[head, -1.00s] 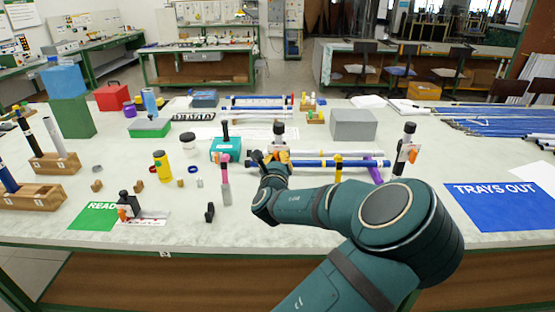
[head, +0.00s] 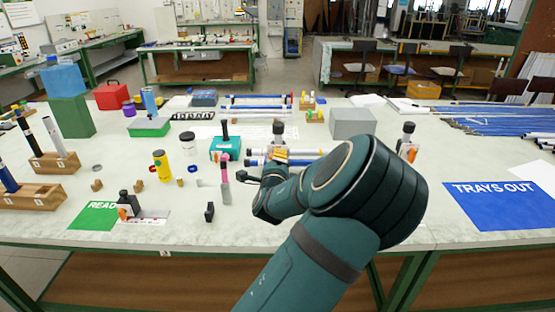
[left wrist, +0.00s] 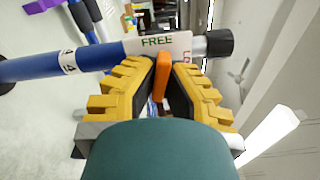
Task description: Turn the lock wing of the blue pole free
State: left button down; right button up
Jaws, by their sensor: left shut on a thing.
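The blue pole (left wrist: 40,68) lies across the upper left wrist view, with a white collar (left wrist: 140,46) marked FREE in green and a partly hidden red word. Beyond the collar are a silver section and a black end cap (left wrist: 219,42). The orange lock wing (left wrist: 162,78) stands out from the collar, near the end of the word FREE. My left gripper (left wrist: 163,82), with yellow ribbed fingers, is shut on the wing. In the head view my arm hides most of the blue pole (head: 256,162). My right gripper is not in view.
A white pole (head: 300,153) lies just behind the blue one. A post with a black top (head: 278,130) and another with orange (head: 407,138) stand nearby. A pink-handled tool (head: 225,183) stands left of my gripper. The blue TRAYS OUT mat (head: 505,205) is clear.

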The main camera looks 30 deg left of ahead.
pick_arm(q)
jog(key=shift+n, duration=1.5)
jog(key=c, duration=1)
grip_release()
jog(key=shift+c, duration=0.2)
jog(key=v, duration=1.2)
jog(key=shift+f, duration=0.1)
